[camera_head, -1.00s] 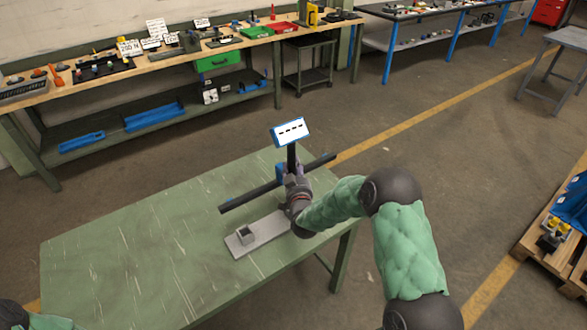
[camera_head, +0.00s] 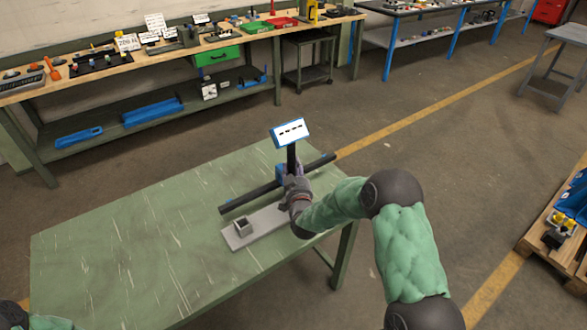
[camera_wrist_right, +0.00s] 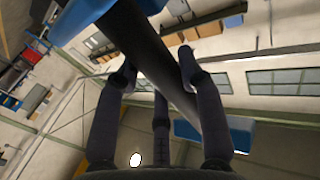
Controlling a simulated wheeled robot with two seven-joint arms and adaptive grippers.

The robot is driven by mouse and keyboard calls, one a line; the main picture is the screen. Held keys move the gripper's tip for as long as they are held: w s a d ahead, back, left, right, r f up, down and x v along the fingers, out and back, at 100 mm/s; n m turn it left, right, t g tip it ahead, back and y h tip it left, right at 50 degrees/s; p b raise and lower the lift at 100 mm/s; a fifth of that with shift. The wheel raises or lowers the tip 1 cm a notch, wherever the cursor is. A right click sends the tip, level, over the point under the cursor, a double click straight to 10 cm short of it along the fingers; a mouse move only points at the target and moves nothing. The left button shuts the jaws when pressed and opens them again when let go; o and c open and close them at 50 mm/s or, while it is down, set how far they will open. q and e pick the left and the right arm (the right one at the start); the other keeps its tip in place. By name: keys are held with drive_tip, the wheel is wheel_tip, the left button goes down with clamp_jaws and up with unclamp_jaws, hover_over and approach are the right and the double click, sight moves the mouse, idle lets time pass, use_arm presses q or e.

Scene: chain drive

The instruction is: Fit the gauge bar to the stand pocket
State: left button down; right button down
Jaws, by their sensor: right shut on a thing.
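The gauge bar (camera_head: 248,199) is a long dark bar held slantwise above the table. A dark post with a blue-edged white plate (camera_head: 291,131) rises near my right gripper (camera_head: 290,184) and appears to belong to it. My right gripper is shut on the gauge bar. In the right wrist view the dark bar passes between the fingertips (camera_wrist_right: 157,72), with blue parts at both sides. The grey stand (camera_head: 268,220) lies on the table below the bar. My left gripper is out of view.
The green table (camera_head: 130,240) is bare to the left of the stand. Its right edge is close under my right arm. A workbench (camera_head: 120,74) with tools stands behind, and a pallet (camera_head: 560,255) is at the far right, both apart from the table.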

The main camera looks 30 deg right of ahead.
drive_tip(key=shift+r+b, duration=0.15)
drive_tip(key=shift+b, duration=0.15)
idle(0.7)
drive_tip(key=shift+b, duration=0.65)
idle(1.6)
drive_tip(key=shift+f+b, duration=2.95)
drive_tip(key=shift+b, duration=0.1)
idle(0.6)
drive_tip(key=c, duration=0.7)
unclamp_jaws()
drive_tip(key=shift+s+a+f, duration=0.1)
drive_tip(key=shift+s+f, duration=0.05)
drive_tip(key=shift+f, duration=0.4)
drive_tip(key=v, duration=1.1)
drive_tip(key=shift+s+r, duration=0.25)
drive_tip(key=shift+s, duration=0.1)
